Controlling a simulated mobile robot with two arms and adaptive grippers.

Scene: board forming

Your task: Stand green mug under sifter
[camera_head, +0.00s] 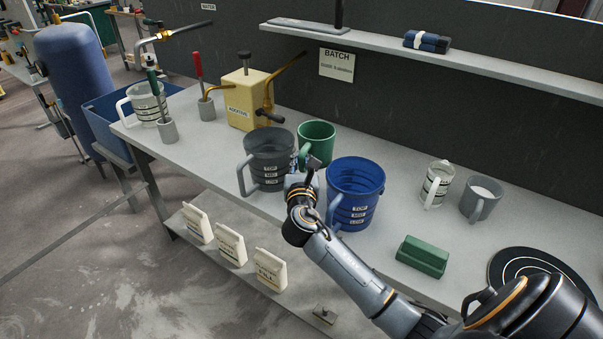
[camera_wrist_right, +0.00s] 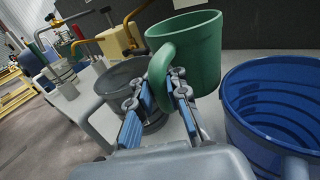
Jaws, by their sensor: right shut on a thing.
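The green mug (camera_head: 318,134) is at the back of the bench, between and behind the grey jug and the blue jug. Its handle faces my right gripper (camera_head: 303,172). In the right wrist view the green mug (camera_wrist_right: 203,52) is upright, and the fingers of my right gripper (camera_wrist_right: 160,88) are shut on its handle. I cannot tell whether its base touches the bench. I cannot make out a sifter in either view. My left gripper is not in view.
The grey jug (camera_head: 271,151) and blue jug (camera_head: 356,177) flank my right gripper closely. A green block (camera_head: 422,256), a clear mug (camera_head: 437,183), a grey cup (camera_head: 481,197) and a black ringed disc (camera_head: 536,263) lie rightward. A yellow additive box (camera_head: 242,103) stands left. A shelf (camera_head: 480,68) overhangs the back.

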